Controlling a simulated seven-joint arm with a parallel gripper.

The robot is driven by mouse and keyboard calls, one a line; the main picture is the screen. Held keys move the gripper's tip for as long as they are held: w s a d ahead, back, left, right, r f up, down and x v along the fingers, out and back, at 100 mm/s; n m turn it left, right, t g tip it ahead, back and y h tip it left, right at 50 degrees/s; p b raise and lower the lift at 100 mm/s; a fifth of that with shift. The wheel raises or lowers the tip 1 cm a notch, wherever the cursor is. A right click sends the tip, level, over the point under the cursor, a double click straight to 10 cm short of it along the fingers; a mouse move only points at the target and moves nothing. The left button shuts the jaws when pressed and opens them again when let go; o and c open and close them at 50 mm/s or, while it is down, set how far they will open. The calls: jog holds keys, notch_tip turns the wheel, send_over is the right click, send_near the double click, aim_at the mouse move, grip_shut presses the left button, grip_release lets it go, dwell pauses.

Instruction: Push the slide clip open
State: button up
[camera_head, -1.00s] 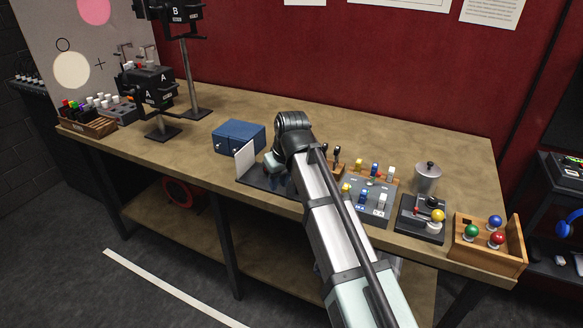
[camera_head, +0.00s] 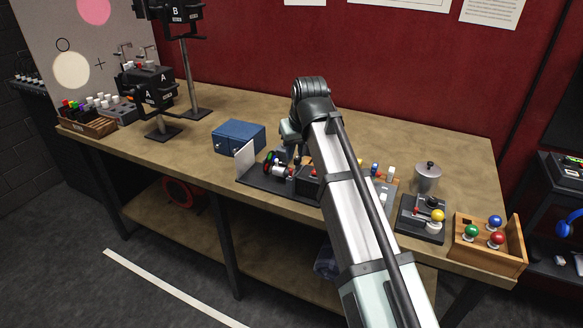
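My arm reaches over the workbench from the lower right. My gripper (camera_head: 297,152) hangs over the black tray (camera_head: 253,181), close to the small parts on it. The fingertips are small and partly hidden, so I cannot tell whether they are open or shut, or whether they touch anything. The black tray has an upright white panel (camera_head: 246,158) at its left end. Small dark, white and coloured parts (camera_head: 278,169) stand on it. I cannot make out which part is the slide clip; my arm hides some of this area.
A blue box (camera_head: 239,136) stands just behind the tray. To the right are a joystick box (camera_head: 421,225), a metal canister (camera_head: 427,177) and a wooden box (camera_head: 487,262) with coloured balls. A stand with black units (camera_head: 160,88) is at left. The back right of the bench (camera_head: 400,140) is clear.

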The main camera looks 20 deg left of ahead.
aim_at(291, 170)
jog(key=x, duration=0.9)
grip_shut()
